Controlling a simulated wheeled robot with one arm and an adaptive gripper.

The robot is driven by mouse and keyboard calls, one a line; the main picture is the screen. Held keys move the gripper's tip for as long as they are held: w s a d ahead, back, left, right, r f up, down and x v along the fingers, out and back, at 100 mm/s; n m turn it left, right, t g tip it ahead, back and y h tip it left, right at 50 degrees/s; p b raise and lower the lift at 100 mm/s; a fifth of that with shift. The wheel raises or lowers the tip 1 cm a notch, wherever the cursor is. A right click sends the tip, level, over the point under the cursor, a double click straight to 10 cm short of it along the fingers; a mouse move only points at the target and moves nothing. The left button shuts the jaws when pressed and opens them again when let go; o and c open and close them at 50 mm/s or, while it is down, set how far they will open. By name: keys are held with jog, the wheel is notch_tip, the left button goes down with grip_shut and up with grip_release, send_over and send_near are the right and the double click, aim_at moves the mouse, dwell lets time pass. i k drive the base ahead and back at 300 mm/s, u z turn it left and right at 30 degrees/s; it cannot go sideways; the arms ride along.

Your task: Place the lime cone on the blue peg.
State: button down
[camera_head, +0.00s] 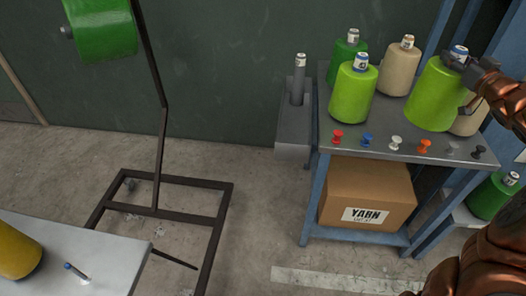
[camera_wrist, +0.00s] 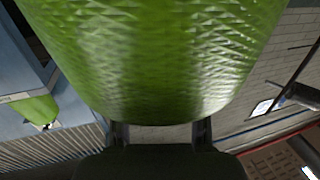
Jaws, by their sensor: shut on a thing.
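My gripper (camera_head: 464,68) is shut on a lime cone (camera_head: 430,98) at its narrow top, at the right of the rack's top shelf. In the wrist view the green cone (camera_wrist: 150,55) fills the upper middle. I cannot tell whether its base touches the shelf. A second lime cone (camera_head: 355,95) stands upright on the shelf to the left. A small blue pin (camera_head: 367,140) sits on the shelf's front edge.
A darker green cone (camera_head: 347,48) and a beige cone (camera_head: 398,72) stand behind on the shelf. A yellow cone (camera_head: 18,252) shares the pale table (camera_head: 118,252). A dark stand (camera_head: 160,150) stands between table and rack.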

aim_at(85, 278)
jog(key=u, duration=0.25)
jog(key=k, duration=1.1)
jog(key=u, duration=2.15)
jog(key=i, duration=0.5)
